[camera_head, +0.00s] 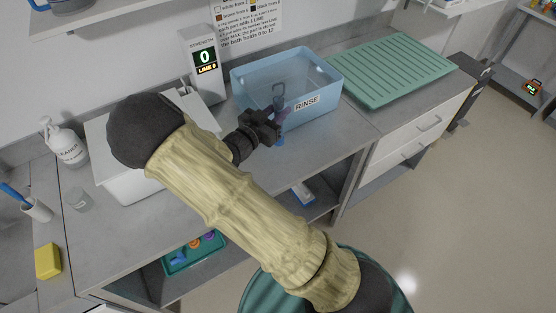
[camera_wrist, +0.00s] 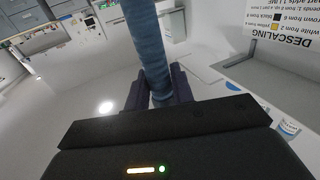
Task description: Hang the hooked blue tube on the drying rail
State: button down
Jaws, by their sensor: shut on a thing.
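My gripper (camera_head: 276,114) is shut on the blue tube (camera_wrist: 148,45), which runs up between the fingers in the wrist view. I cannot make out a drying rail in either view.
A green ribbed drainer (camera_head: 390,68) lies on the counter right of the bin. A STRENGTH display (camera_head: 204,62) and a white tub (camera_head: 125,181) stand left. Floor at right is clear.

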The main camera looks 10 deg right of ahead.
jog(key=shift+s+a, duration=0.1)
jog(key=shift+s, duration=0.1)
jog(key=shift+w+f+p, duration=0.15)
jog(key=shift+f+p, duration=0.5)
jog(key=shift+f, duration=2.25)
jog(key=shift+f+p, duration=0.5)
jog(key=shift+f, duration=1.35)
